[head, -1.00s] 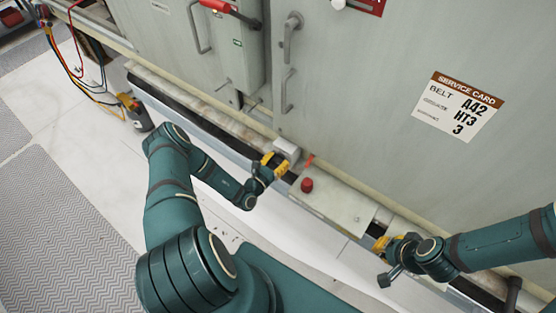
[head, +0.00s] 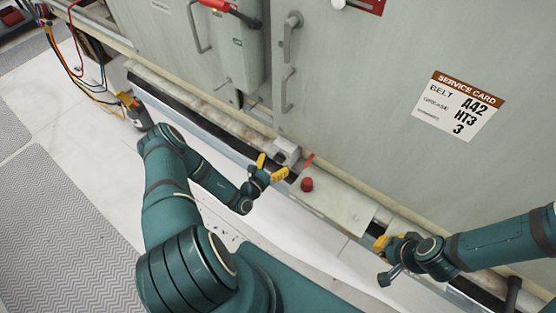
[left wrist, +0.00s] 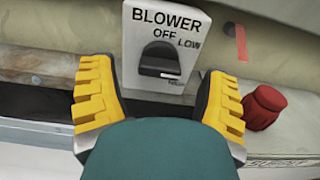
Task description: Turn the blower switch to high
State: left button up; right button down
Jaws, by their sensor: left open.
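The blower switch is a black knob (left wrist: 160,60) on a pale plate (left wrist: 139,20) marked BLOWER, OFF and LOW. A third small label below the knob is partly covered and hard to read. A short white mark shows at the knob's lower edge, near that label. In the head view the switch housing is a small grey box (head: 287,146) on the ledge. My left gripper (head: 272,167) is open and empty just in front of it, its yellow fingers apart and clear of the knob. My right gripper (head: 382,244) is low at the right, its jaws unclear.
A red button (head: 307,185) stands on a pale box (head: 335,201) right of the switch, with a red strip beside it. Grey cabinet doors with handles (head: 288,40) rise behind, one bearing a service card (head: 457,106).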

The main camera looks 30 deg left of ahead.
pick_arm(q)
jog(key=s, duration=1)
jog(key=shift+a, duration=0.35)
jog(key=shift+w, duration=0.1)
jog(key=s+d+r+m+g+h+b, duration=0.1)
jog(key=s+d+m+g+h, duration=0.1)
jog(key=d+m+g+h, duration=0.65)
jog(key=s+d+r+m+g+h+b, duration=0.2)
jog(key=d+m+g+h, duration=0.25)
jog(key=d, duration=0.65)
jog(key=s+d+f+m+g+y+b, duration=0.1)
jog(key=s+d+f+m+g+y, duration=0.15)
jog(key=s+m+g+y, duration=0.45)
jog(key=w+r+m+t+y+b, duration=0.2)
jog(key=w+m, duration=0.4)
jog(key=m, duration=0.7)
notch_tip(320, 180, up, 2)
jog(key=shift+d+m+t+y+b, duration=0.3)
jog(key=shift+d+t+y+b, duration=0.05)
jog(key=shift+t+y, duration=0.6)
